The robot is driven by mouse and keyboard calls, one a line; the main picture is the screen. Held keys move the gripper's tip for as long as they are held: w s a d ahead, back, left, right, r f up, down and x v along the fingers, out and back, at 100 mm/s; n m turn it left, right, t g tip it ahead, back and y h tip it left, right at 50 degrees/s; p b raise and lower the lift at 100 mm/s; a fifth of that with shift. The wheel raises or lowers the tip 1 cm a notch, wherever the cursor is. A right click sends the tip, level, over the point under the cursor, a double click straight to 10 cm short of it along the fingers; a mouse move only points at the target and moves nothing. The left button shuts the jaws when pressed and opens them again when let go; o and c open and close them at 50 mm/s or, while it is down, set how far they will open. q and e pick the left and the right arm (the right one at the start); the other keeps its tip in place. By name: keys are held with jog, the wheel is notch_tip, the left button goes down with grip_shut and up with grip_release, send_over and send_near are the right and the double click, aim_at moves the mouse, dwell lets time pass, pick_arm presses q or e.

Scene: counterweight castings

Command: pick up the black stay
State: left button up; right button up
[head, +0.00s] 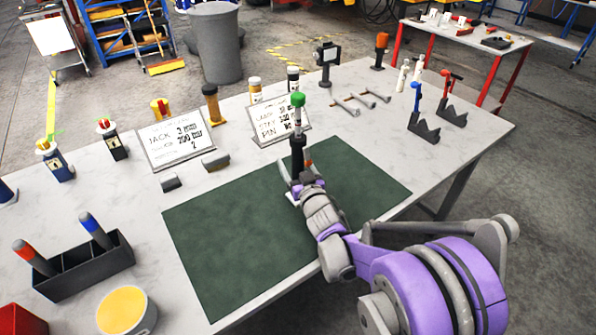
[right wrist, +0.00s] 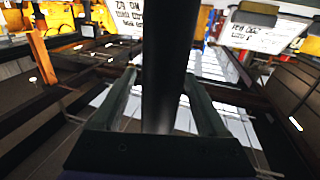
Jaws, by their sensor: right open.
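An upright black post with a grey upper rod and a green knob, apparently the black stay (head: 297,146), stands on the green mat (head: 228,245) in the head view. My right gripper (head: 297,183) is low at its near side, with its fingers apart. In the right wrist view the dark post (right wrist: 168,70) rises between the two open fingers (right wrist: 165,95). I cannot tell whether either finger touches it. The post's foot is partly hidden by my gripper. My left gripper is out of view.
Two sign cards (head: 176,142) stand behind the mat. Black V-shaped pieces with blue and red handles (head: 424,124) stand at the right. A black holder (head: 84,270) with two handles and a yellow-topped tub (head: 122,311) are at the left. Most of the mat is clear.

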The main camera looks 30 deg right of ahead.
grip_shut()
dwell(1.4)
